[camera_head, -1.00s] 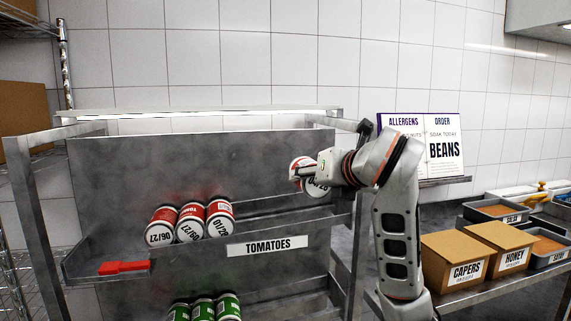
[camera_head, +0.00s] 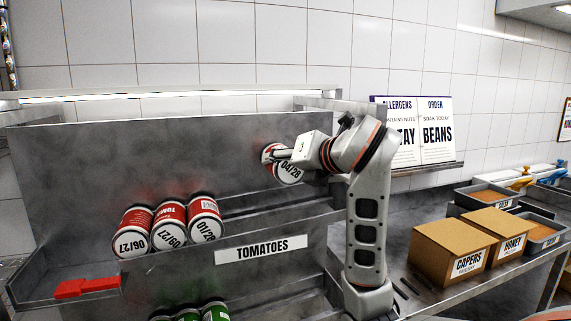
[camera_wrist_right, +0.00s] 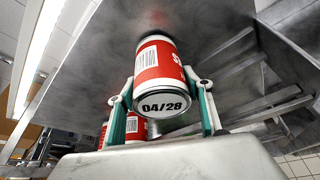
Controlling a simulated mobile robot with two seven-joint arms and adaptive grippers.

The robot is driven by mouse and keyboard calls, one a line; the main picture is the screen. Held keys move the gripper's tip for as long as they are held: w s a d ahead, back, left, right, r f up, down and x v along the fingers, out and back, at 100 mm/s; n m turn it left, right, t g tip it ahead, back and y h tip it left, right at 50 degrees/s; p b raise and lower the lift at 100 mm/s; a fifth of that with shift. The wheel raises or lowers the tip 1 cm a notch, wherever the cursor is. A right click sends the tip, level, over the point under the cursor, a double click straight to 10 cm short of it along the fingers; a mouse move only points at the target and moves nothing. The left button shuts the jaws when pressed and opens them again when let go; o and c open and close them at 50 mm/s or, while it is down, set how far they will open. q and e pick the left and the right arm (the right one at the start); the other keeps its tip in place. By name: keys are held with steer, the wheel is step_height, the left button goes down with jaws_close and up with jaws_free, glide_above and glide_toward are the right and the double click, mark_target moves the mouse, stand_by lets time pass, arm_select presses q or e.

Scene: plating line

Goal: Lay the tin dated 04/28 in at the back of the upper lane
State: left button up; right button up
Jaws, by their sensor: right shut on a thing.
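The red-and-white tin dated 04/28 (camera_head: 290,172) is held by my right gripper (camera_head: 284,157), in front of the rack's back panel and above the right part of the upper lane. In the right wrist view the tin (camera_wrist_right: 162,72) sits between the two green-padded fingers (camera_wrist_right: 164,104), its dated end towards the camera. The upper lane (camera_head: 245,222), labelled TOMATOES (camera_head: 262,249), holds red tins dated 06/27 (camera_head: 134,231), 09/27 (camera_head: 170,225) and 01/29 or similar (camera_head: 204,218), lying side by side. My left gripper is not in view.
A red block (camera_head: 88,287) lies at the lane's left end. Green tins (camera_head: 188,314) lie in the lane below. The lane right of the red tins is clear. Cardboard boxes marked CAPERS (camera_head: 452,250) and HONEY (camera_head: 500,236) stand on the counter at right.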

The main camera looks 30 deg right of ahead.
mark_target(286, 179)
steer(key=shift+f+b, duration=0.7)
steer(key=shift+f, duration=0.2)
steer(key=shift+f+b, duration=0.35)
steer(key=shift+f, duration=0.05)
steer(key=shift+f+b, duration=0.35)
arm_select(q)
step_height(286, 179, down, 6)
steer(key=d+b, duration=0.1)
steer(key=b, duration=0.3)
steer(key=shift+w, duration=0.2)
arm_select(e)
step_height(286, 179, down, 6)
steer(key=shift+r, duration=0.1)
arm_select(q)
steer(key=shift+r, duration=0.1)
arm_select(e)
steer(key=o, duration=1.6)
